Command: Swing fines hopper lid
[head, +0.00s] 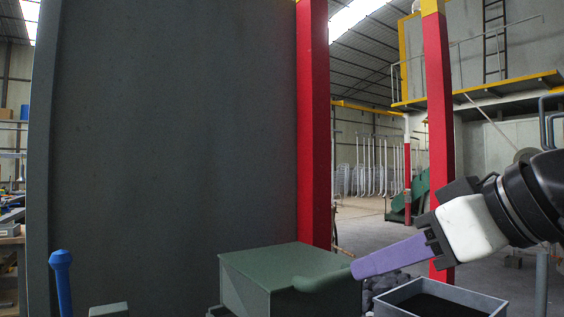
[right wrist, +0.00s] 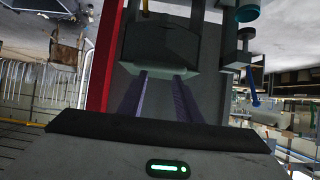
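The fines hopper appears to be the dark green box (head: 265,280) with a flat, lowered top at the bottom centre of the head view. A rounded green piece (head: 322,283), perhaps a handle, sticks out at its right front. My right gripper (head: 352,270), with purple fingers, comes in from the right, its tips at that piece; I cannot tell if they touch. In the right wrist view the two fingers (right wrist: 160,80) are spread apart, pointing at the dark green box (right wrist: 160,42), with nothing clearly between them. My left gripper is out of view.
A grey open-topped bin (head: 440,297) stands below my right arm, with dark lumps (head: 388,282) beside it. A red post (head: 313,130) and a large grey panel (head: 180,130) rise behind the box. A blue knobbed handle (head: 61,280) stands at the lower left.

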